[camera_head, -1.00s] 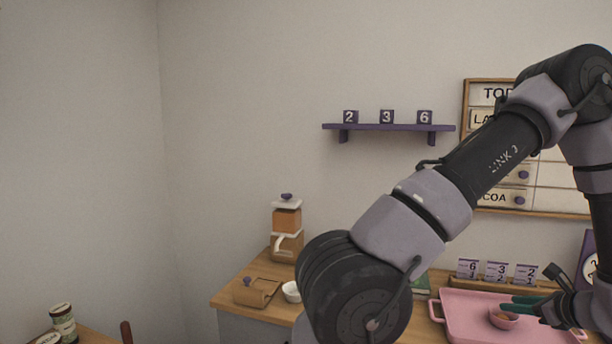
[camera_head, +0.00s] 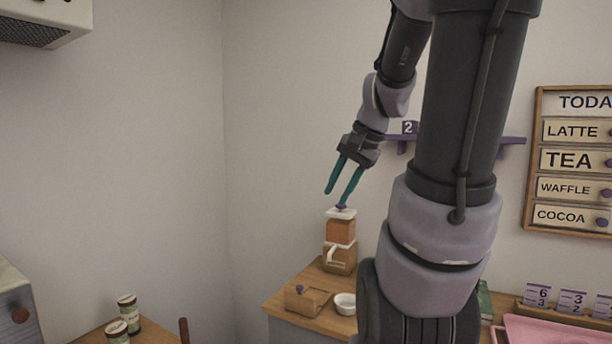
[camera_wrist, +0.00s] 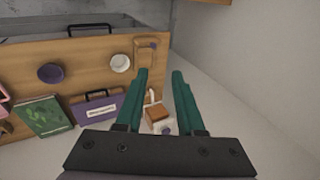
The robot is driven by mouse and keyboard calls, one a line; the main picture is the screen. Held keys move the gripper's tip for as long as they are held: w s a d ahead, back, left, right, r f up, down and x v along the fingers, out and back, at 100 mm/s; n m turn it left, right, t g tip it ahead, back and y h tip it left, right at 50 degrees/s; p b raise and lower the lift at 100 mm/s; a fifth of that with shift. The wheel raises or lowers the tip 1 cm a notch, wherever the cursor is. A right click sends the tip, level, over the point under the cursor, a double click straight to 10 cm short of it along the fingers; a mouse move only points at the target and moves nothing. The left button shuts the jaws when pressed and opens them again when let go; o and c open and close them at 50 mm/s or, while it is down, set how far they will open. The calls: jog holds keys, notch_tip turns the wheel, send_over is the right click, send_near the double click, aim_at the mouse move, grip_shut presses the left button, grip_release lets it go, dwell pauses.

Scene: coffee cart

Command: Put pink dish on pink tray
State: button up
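The pink tray (camera_head: 545,330) shows only in part at the lower right of the head view, cut off by the frame. A pink piece at the left edge of the wrist view (camera_wrist: 3,94) may be the same tray. The pink dish is not in sight in either view now. My gripper (camera_head: 337,198) is open and empty, with its teal fingers spread, and hangs above the coffee grinder (camera_head: 340,232). In the wrist view the grinder shows beyond and between the fingertips (camera_wrist: 158,82).
A wooden box (camera_head: 307,297) and a white bowl (camera_head: 345,304) stand near the grinder. A purple bowl (camera_wrist: 50,74), green book (camera_wrist: 42,116) and purple case (camera_wrist: 98,108) show in the wrist view. Number cards (camera_head: 572,302) stand behind the tray.

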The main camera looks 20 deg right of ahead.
jog(key=s+a+r+n+t, duration=0.1)
jog(key=s+a+r+n, duration=0.1)
jog(key=a, duration=0.3)
jog(key=s+a+r+n+t, duration=0.1)
jog(key=s+a+r+n, duration=0.1)
jog(key=s+a+n, duration=0.1)
jog(key=shift+a+r+n+h, duration=0.3)
jog(key=shift+a+n, duration=0.5)
jog(key=shift+a, duration=0.4)
jog(key=shift+s, duration=0.1)
